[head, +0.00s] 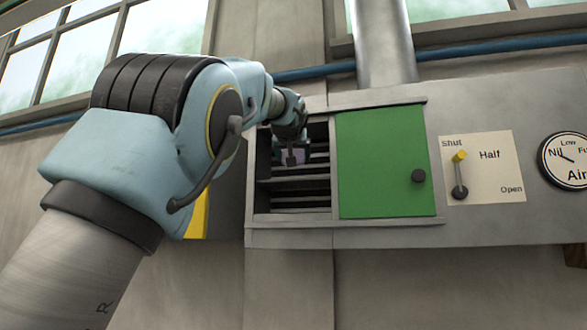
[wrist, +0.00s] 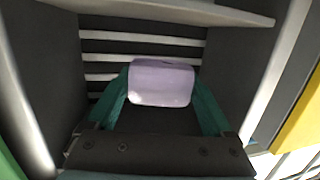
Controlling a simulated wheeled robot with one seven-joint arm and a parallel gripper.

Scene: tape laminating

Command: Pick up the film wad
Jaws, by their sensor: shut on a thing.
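The film wad is a pale lilac, rounded block (wrist: 160,83). In the wrist view it sits between the two green fingers of my gripper (wrist: 162,92), which is shut on it. My gripper's dark palm covers the lower part of the wrist view. I cannot tell whether the wad touches the slats behind it.
The grey box (head: 290,236) has dark slats (head: 295,186) inside its opening. A green sliding door (head: 380,165) covers its right part. A lever panel (head: 482,168) with its yellow-tipped handle near Shut and an air gauge (head: 566,160) are further right. Side walls are close around my gripper.

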